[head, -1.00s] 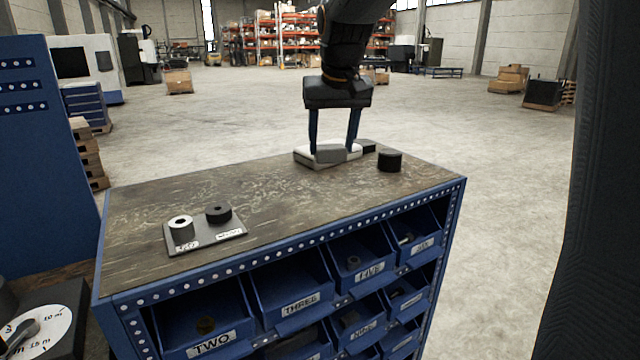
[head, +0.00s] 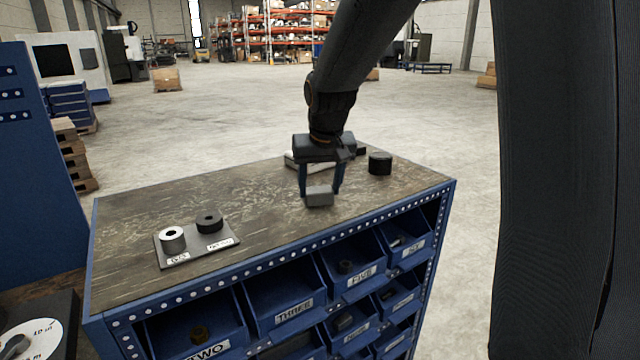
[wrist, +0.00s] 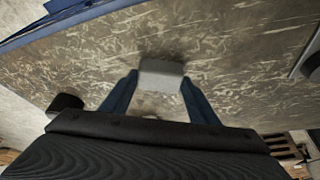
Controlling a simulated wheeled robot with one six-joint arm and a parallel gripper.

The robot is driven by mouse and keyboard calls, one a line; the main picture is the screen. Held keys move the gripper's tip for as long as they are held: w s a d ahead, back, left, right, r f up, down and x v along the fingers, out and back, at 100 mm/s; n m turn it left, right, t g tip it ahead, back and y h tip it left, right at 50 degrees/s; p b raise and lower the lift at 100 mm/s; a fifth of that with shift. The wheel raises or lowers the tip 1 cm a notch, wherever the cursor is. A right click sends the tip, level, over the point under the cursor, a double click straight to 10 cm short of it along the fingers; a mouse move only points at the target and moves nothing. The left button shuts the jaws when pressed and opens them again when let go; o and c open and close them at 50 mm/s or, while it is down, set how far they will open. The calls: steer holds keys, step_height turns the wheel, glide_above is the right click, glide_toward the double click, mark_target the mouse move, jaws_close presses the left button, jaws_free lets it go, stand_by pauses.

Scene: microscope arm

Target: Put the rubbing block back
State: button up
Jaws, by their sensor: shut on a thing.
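The rubbing block is a small grey block (head: 319,196) between the fingertips of my gripper (head: 320,192). My gripper is shut on it, over the worn top of the blue cabinet (head: 255,207). In the wrist view the block (wrist: 161,75) sits between the two blue fingers of my gripper (wrist: 160,82). A dark shadow lies beside it there; I cannot tell how high it is above the top. A white, flat base (head: 296,161) is behind the gripper, partly hidden by it.
A black cylinder (head: 380,163) stands at the right of the top. A grey labelled plate (head: 200,252) at the left holds a silver cylinder (head: 172,240) and a black ring (head: 209,221). Labelled blue bins (head: 280,300) fill the cabinet front. The middle of the top is clear.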

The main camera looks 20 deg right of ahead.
steer(key=o, duration=1)
steer(key=shift+f, duration=0.1)
steer(key=b+v, duration=0.2)
steer(key=v, duration=1)
